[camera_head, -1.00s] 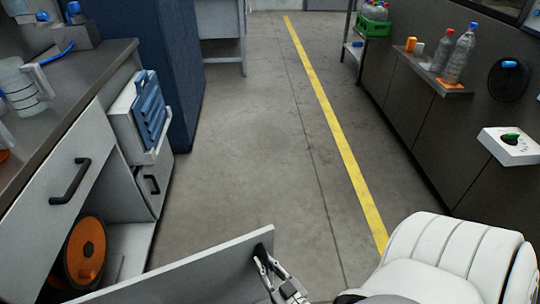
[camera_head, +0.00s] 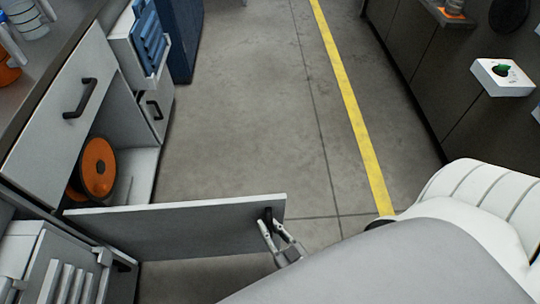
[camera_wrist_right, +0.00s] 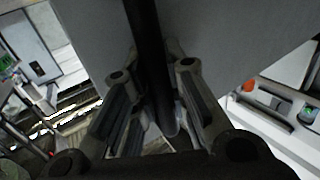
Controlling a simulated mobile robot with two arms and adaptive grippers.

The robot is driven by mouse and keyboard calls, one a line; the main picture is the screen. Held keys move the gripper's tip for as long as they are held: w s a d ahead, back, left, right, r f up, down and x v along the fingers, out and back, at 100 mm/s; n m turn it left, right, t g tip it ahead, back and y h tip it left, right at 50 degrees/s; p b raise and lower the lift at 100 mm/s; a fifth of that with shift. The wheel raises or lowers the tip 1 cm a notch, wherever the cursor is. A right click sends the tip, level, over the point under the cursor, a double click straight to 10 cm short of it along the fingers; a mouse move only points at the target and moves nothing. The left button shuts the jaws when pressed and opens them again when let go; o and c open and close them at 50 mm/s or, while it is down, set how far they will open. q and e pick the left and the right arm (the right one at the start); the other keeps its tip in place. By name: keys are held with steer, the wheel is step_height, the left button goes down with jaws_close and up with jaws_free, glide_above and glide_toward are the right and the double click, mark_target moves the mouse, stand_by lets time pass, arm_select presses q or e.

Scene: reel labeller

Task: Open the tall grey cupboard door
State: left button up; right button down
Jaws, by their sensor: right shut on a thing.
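A grey cupboard door (camera_head: 180,228) stands swung out from the cabinet on the left in the head view. Its black handle (camera_head: 268,218) is near its free right end. My right gripper (camera_head: 268,232) is at that end, shut on the handle. In the right wrist view the black handle (camera_wrist_right: 150,70) runs between the two fingers, in front of the grey door panel (camera_wrist_right: 210,40). Inside the open compartment stands an orange reel (camera_head: 98,168) with a dark rim. My left gripper is not in view.
Clear floor (camera_head: 240,130) with a yellow line (camera_head: 345,95) lies right of the door.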

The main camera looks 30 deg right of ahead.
steer(key=shift+s+d, duration=0.1)
steer(key=shift+d, duration=0.2)
steer(key=c, duration=1.4)
jaws_free()
steer(key=shift+a, duration=0.1)
steer(key=s, duration=1.2)
steer(key=shift+d, duration=0.35)
